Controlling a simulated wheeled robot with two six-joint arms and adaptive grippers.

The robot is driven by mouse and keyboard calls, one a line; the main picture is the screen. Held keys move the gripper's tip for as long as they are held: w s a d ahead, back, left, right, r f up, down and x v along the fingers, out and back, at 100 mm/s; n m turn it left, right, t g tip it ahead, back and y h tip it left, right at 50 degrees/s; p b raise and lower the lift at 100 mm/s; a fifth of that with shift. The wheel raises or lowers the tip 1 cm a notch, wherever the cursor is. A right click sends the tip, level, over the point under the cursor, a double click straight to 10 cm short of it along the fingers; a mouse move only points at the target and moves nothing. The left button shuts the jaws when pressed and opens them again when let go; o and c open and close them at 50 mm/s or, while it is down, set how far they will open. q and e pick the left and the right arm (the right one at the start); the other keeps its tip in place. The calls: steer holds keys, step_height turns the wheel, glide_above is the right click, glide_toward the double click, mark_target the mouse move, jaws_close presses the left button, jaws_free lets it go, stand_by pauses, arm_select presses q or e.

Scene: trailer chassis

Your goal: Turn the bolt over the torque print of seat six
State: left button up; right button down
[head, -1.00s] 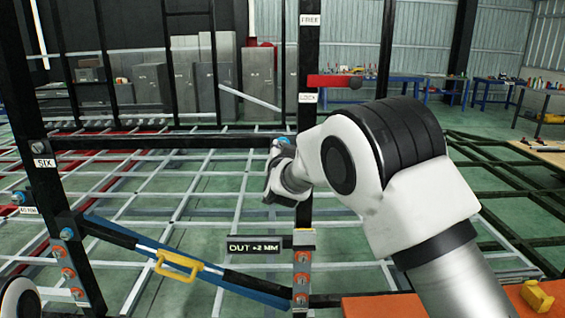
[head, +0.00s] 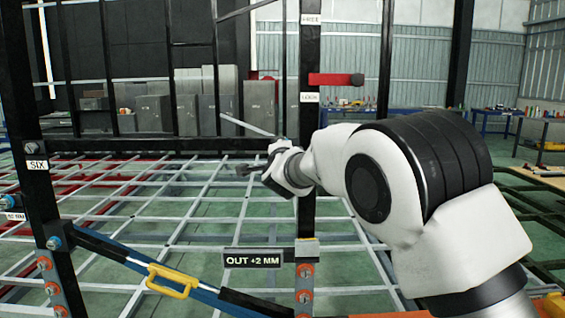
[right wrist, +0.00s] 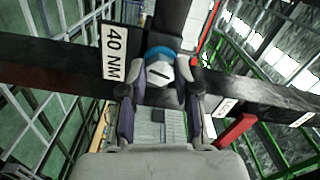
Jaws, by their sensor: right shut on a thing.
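A hex-headed bolt with a blue collar (right wrist: 161,55) sits on a dark beam in the right wrist view, beside a white print reading 40 NM (right wrist: 114,54). My right gripper (right wrist: 164,82) has its two fingers on either side of the bolt head and is shut on it. In the head view my right gripper (head: 268,174) is at the upright post near the crossbar; the arm comes from the right, and the bolt is hidden there. The SIX plate (head: 37,165) is on the left post, above a partly cut-off print (head: 14,216) and a blue bolt (head: 8,202). My left gripper is out of view.
A sloping blue strut with a yellow handle (head: 170,282) crosses low between the posts. An OUT +2 MM sign (head: 253,261) is fixed by the right post. A red lever (head: 334,79) sticks out between FREE and LOCK plates. Grey frame bars fill the space behind.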

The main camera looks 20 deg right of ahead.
steer(key=shift+d+f+m+b, duration=0.1)
steer(key=shift+m+b, duration=3.65)
steer(key=shift+m, duration=2.9)
steer(key=shift+f+m+b, duration=0.1)
steer(key=shift+m+b, duration=3.6)
steer(key=shift+m, duration=2.95)
steer(key=c, duration=1)
jaws_free()
steer(key=shift+o, duration=0.8)
steer(key=shift+s+r, duration=0.15)
steer(key=shift+r, duration=0.05)
